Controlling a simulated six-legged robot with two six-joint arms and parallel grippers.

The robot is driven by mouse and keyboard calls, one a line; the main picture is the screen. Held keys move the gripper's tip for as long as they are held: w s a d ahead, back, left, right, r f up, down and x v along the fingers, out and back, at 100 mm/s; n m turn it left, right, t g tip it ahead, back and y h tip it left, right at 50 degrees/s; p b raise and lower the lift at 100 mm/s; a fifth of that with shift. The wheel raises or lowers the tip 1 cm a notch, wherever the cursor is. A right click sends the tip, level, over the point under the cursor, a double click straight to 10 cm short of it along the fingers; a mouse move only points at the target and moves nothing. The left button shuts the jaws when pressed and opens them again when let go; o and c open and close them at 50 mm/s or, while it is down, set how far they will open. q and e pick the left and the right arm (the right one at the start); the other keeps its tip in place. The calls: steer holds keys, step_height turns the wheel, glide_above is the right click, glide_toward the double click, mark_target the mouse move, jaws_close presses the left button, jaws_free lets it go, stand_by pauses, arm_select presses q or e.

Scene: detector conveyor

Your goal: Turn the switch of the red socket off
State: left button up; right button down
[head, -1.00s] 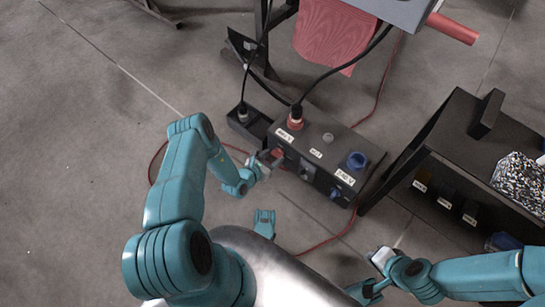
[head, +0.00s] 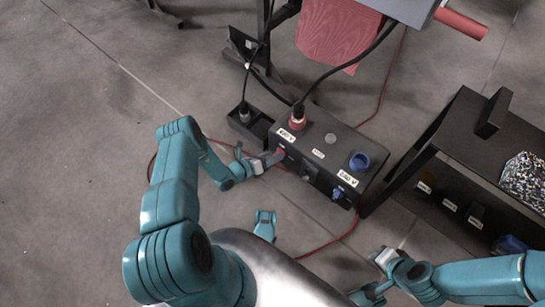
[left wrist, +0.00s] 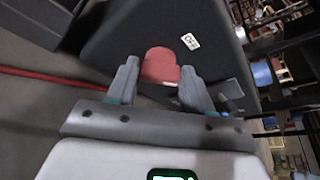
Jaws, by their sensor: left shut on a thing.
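A dark power box (head: 345,142) stands on the floor, with the red socket (head: 298,119) on its top and a black plug and cable in that socket. The red switch (head: 280,151) of that socket is on the box's front face. My left gripper (head: 273,158) is at this switch. In the left wrist view, the two fingers of my left gripper (left wrist: 160,85) are shut on the red switch (left wrist: 160,66), one on each side. The switch's exact angle is hard to tell. My right gripper (head: 379,256) is low at the right, away from the box, its jaws unclear.
A black shelf (head: 455,140) stands to the right. A red cable (head: 325,243) runs over the floor. The floor at the left is clear.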

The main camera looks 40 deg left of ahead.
arm_select(q)
steer(key=shift+a+f+n+t+h, duration=0.15)
steer(key=shift+n+t+h, duration=0.3)
steer(key=shift+n, duration=0.85)
steer(key=shift+f+n+t+h, duration=0.25)
steer(key=shift+n+h, duration=0.45)
steer(key=shift+n, duration=0.6)
steer(key=shift+a+f+n+t+h, duration=0.15)
steer(key=shift+n+t+h, duration=0.35)
steer(key=shift+n, duration=0.8)
steer(key=o, duration=1)
steer(key=shift+o, duration=0.2)
steer(key=p+v, duration=0.1)
steer(key=v, duration=1.5)
arm_select(e)
steer(key=shift+s+a+r, duration=0.1)
steer(key=shift+s+r, duration=0.35)
steer(key=shift+r, duration=0.15)
arm_select(q)
steer(key=shift+s+r, duration=0.1)
